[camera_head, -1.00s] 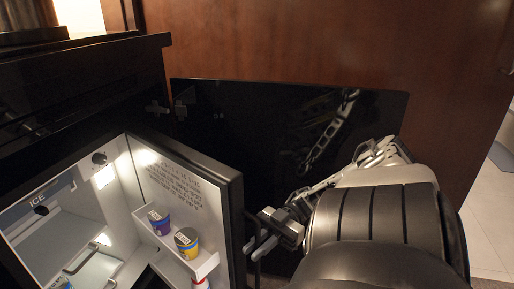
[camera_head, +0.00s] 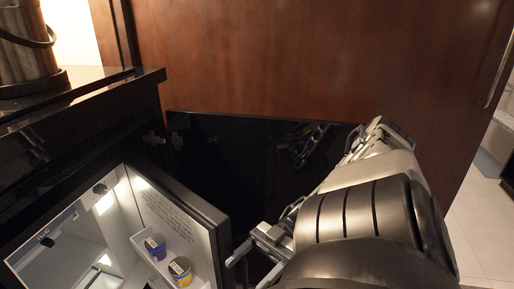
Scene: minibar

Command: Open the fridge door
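The fridge door (camera_head: 181,222) stands open, swung out to the right of the lit fridge interior (camera_head: 75,245). Its white inner side carries a shelf with a purple-labelled cup (camera_head: 156,247) and a yellow-and-blue cup (camera_head: 181,271). My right arm comes in from the lower right. Its gripper (camera_head: 238,251) is at the door's outer edge, with a finger near that edge. I cannot tell whether it touches the door or how far its fingers are apart. My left gripper is not in view.
A black cabinet panel (camera_head: 230,150) stands open behind the fridge door and my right arm. A brown wooden wall (camera_head: 290,60) rises behind it. A dark counter (camera_head: 90,85) with a metal bucket (camera_head: 22,45) is at upper left. Pale floor (camera_head: 480,215) shows at right.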

